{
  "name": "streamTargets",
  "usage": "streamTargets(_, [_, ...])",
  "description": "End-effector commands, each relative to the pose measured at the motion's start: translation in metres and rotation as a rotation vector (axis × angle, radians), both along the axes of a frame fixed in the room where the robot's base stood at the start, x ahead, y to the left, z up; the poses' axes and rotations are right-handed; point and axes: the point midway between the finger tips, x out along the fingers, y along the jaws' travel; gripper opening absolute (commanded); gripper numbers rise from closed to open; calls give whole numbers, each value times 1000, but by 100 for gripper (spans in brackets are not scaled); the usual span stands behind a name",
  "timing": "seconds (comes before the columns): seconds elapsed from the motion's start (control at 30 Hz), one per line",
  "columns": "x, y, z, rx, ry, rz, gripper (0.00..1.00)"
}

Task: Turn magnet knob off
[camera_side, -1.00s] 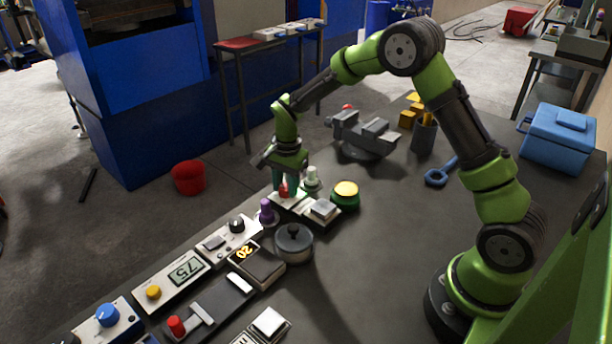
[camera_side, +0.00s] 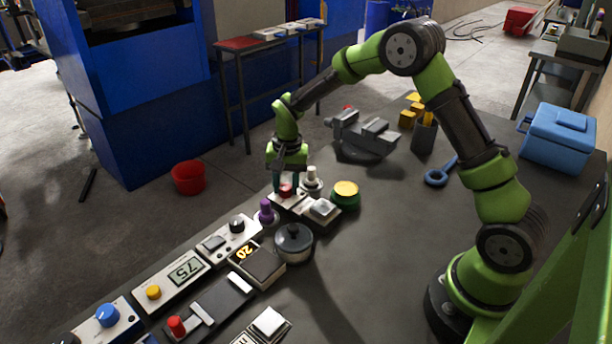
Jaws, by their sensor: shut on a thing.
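A red knob (camera_side: 286,191) stands on a small white panel (camera_side: 297,203) near the far-left edge of the dark table. My gripper (camera_side: 285,185) points straight down over it, with its dark teal fingers on either side. It is shut on the red knob. The fingers hide part of the knob, and I cannot read any marking on the panel. A white-topped, lamp-like post (camera_side: 311,176) stands just right of the fingers and looks unlit.
A purple knob (camera_side: 266,211), a round grey pot (camera_side: 293,243) and a yellow-topped green button (camera_side: 346,192) stand close around the gripper. A grey vise (camera_side: 362,135) stands behind. Several control panels line the near-left edge. The table's middle is clear.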

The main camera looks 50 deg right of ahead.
Motion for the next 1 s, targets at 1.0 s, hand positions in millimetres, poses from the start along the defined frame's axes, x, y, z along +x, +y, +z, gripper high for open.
streamTargets(1.0, [2,-2,1,-1,-2,909,6])
